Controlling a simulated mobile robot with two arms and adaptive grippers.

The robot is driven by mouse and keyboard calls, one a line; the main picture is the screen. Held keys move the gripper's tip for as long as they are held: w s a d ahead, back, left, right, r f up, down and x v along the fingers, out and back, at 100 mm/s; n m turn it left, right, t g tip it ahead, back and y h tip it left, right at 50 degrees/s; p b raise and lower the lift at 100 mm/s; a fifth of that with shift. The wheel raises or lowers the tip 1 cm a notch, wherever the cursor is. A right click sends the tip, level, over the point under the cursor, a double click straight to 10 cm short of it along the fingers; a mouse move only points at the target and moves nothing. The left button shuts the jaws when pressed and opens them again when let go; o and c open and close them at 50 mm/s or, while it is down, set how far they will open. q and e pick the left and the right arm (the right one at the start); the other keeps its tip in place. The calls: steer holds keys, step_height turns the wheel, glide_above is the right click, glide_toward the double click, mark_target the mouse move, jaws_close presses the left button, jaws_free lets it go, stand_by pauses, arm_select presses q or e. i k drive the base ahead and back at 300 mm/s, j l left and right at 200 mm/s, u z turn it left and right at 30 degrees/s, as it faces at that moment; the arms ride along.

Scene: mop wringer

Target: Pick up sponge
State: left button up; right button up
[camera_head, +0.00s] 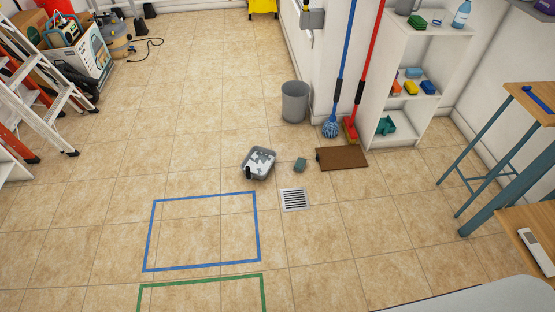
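A small dark green block (300,164), which looks like a sponge, lies on the tiled floor. It is just right of a grey tub (271,168) with white and grey contents and a black part at its front left. More small sponge-like blocks are on the white shelf: an orange one (396,88), a yellow one (411,87) and a blue one (428,87) on the middle level, and a green one (417,22) on top. Neither of my grippers shows in the head view.
A floor drain (294,199), brown mat (342,158), grey bin (295,102), blue mop (331,127) and red broom (350,130) are near the white shelf (372,100). Ladders (45,90) stand left, a table (530,98) right. Blue tape (203,197) outlines open floor.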

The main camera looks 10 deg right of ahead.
mark_target(299, 165)
steer(key=i+l+u, duration=0.1)
steer(key=i+l, duration=0.15)
steer(key=i+l+u, duration=0.1)
steer(key=l, duration=0.35)
steer(key=i+l+u, duration=0.15)
steer(key=i+l, duration=0.15)
steer(key=i+l+u, duration=0.1)
steer(key=l, duration=0.35)
steer(key=i+l+u, duration=0.1)
steer(key=i+l, duration=0.2)
steer(key=l, duration=0.1)
